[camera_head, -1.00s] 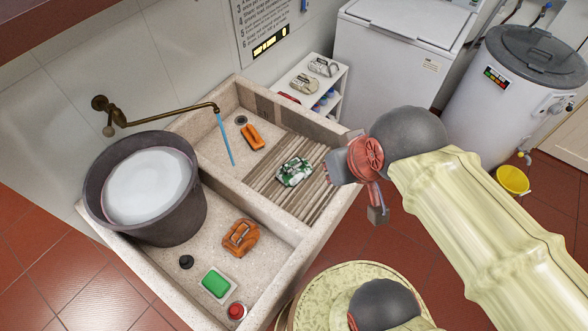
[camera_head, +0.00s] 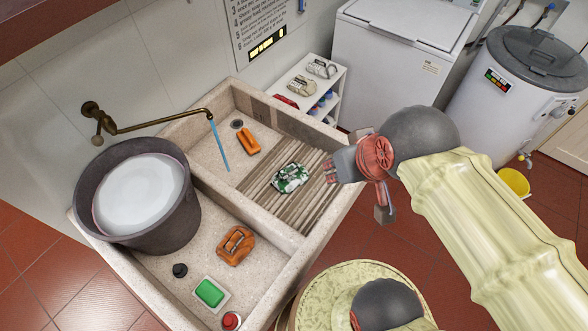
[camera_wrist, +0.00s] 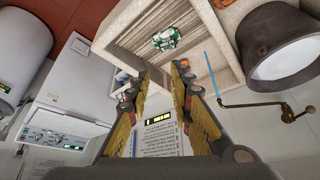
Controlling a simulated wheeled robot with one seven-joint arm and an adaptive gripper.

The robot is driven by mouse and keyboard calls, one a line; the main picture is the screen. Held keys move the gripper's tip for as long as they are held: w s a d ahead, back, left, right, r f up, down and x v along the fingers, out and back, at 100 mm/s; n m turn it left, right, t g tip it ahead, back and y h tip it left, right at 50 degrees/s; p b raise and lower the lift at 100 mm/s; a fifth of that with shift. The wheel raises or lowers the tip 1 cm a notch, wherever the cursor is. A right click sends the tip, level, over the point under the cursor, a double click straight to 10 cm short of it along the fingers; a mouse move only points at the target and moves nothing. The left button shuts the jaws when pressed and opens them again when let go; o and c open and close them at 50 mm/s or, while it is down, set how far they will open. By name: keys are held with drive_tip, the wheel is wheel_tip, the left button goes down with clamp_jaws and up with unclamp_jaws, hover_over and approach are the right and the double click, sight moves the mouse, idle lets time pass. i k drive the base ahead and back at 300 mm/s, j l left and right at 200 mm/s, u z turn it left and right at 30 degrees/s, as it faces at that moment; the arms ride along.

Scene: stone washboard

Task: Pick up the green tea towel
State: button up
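The green tea towel (camera_head: 290,178) is a crumpled green-and-white cloth lying on the ribbed washboard (camera_head: 313,208) of the stone sink. It also shows in the wrist view (camera_wrist: 167,38), beyond the fingertips. My gripper (camera_head: 332,170) is to the right of the towel in the head view, above the sink's right edge and apart from the cloth. In the wrist view my gripper (camera_wrist: 160,76) has its two fingers spread, with nothing between them.
A dark bucket (camera_head: 175,228) stands in the sink at left. A brass tap (camera_head: 150,124) runs a blue water stream. An orange brush (camera_head: 248,141), orange cloth (camera_head: 235,245) and green soap (camera_head: 209,292) lie in the basins. A white shelf (camera_head: 337,92) stands behind.

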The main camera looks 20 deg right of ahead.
sight(288, 178)
drive_tip(key=i+l+u, duration=0.2)
drive_tip(key=i+l, duration=0.15)
drive_tip(key=l, duration=0.3)
drive_tip(key=i+l+u, duration=0.1)
drive_tip(key=l, duration=0.25)
drive_tip(key=i+l+u, duration=0.1)
drive_tip(key=i+l, duration=0.15)
drive_tip(key=l+u, duration=0.1)
drive_tip(key=u, duration=1.3)
